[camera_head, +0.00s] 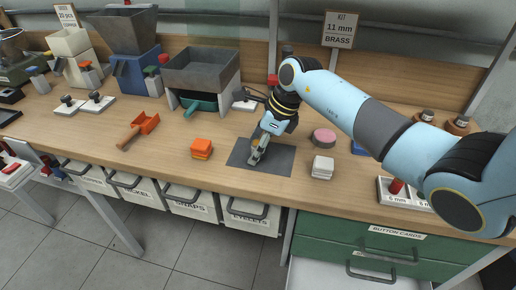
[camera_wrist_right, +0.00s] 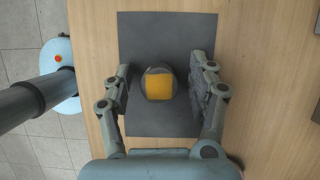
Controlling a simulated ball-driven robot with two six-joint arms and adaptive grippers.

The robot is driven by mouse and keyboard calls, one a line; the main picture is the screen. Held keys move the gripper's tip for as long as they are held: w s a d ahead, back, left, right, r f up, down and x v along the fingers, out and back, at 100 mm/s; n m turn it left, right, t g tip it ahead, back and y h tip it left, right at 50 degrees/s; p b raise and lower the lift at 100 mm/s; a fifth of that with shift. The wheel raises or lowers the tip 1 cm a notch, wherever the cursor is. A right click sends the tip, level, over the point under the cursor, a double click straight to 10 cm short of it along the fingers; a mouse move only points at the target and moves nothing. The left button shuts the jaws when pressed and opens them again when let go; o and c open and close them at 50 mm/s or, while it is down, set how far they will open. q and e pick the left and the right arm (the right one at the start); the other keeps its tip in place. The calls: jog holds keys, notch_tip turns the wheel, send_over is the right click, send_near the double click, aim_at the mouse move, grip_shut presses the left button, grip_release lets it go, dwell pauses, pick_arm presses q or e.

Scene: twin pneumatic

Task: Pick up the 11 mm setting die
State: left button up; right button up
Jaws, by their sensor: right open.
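A round grey piece with a yellow-orange square top (camera_wrist_right: 159,87) stands on the dark grey mat (camera_wrist_right: 160,30) in the right wrist view. No size mark on it is readable, so I cannot tell for certain that it is the 11 mm setting die. My right gripper (camera_wrist_right: 161,72) is open, one finger on each side of the piece, with gaps between. In the head view my right gripper (camera_head: 256,155) is low over the mat (camera_head: 278,162) and hides the piece. A tray marked 6 mm (camera_head: 396,199) holds a red-topped piece (camera_head: 396,186); my arm covers part of it.
An orange block (camera_head: 201,149) lies left of the mat, and a white block (camera_head: 322,167) and pink round piece (camera_head: 324,137) lie right. An orange scoop (camera_head: 139,130) lies farther left. A grey hopper (camera_head: 201,70) stands behind. A sign (camera_head: 339,29) reads 11 mm brass.

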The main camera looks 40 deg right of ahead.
grip_shut()
jog(key=shift+r, duration=0.15)
dwell(0.4)
